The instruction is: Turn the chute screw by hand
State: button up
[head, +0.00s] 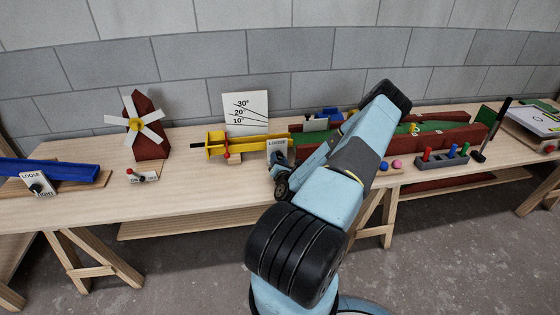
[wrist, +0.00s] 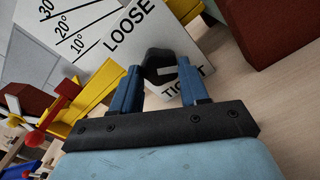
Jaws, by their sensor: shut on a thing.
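The chute screw has a black knob (wrist: 155,57) with a pale mark on one side, in front of a white plate (wrist: 118,58) lettered LOOSE and TIGHT. My gripper (wrist: 160,70) is shut on the knob, with one blue finger on each side of it. The pale mark lies toward the TIGHT end of the plate. In the head view the plate (head: 277,143) shows only its LOOSE lettering; my arm hides the knob. The yellow chute (head: 238,143) is left of the plate, before a white angle board (head: 245,113) marked 10°, 20° and 30°.
A windmill (head: 147,128) and a blue trough (head: 60,173) with its own LOOSE plate (head: 38,184) stand left on the bench. Right of my arm are a red-walled green lane (head: 440,135) and a grey peg rack (head: 445,160). The bench front (head: 200,190) is mostly clear.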

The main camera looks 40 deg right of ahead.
jog(key=m, duration=0.5)
jog(key=shift+s+d+r+m, duration=0.15)
jog(key=shift+d+m, duration=0.1)
jog(key=shift+m, duration=0.15)
jog(key=m, duration=0.5)
jog(key=shift+m, duration=0.3)
jog(key=shift+f, duration=0.2)
jog(key=o, duration=0.8)
jog(key=shift+c, duration=0.2)
jog(key=o, duration=0.3)
jog(key=shift+a, duration=0.1)
jog(key=shift+r, duration=0.1)
jog(key=v, duration=1.3)
jog(key=shift+s+a, duration=0.25)
jog(key=shift+a, duration=0.05)
